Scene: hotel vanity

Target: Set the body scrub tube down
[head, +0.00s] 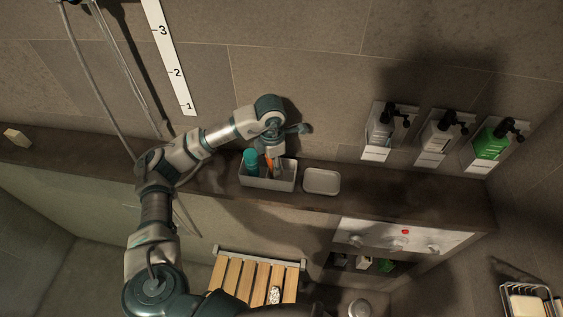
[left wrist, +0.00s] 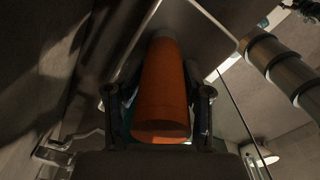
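The orange tube (head: 272,165), which I take as the body scrub tube, is at the grey open caddy (head: 268,182) on the dark ledge. My left gripper (head: 273,150) points down over the caddy with the tube between its fingers. In the left wrist view the tube (left wrist: 162,88) fills the space between the two fingers, which look shut on it. The tube's lower part is hidden by the caddy wall in the head view, so I cannot tell whether it touches the caddy floor. My right gripper is not in view.
A teal bottle (head: 250,162) stands in the caddy's left part, close to my gripper. A pale dish (head: 321,181) sits right of the caddy. Pump dispensers (head: 436,137) hang on the wall at right. A slatted wooden seat (head: 243,277) is below. The ledge left of my arm is mostly clear.

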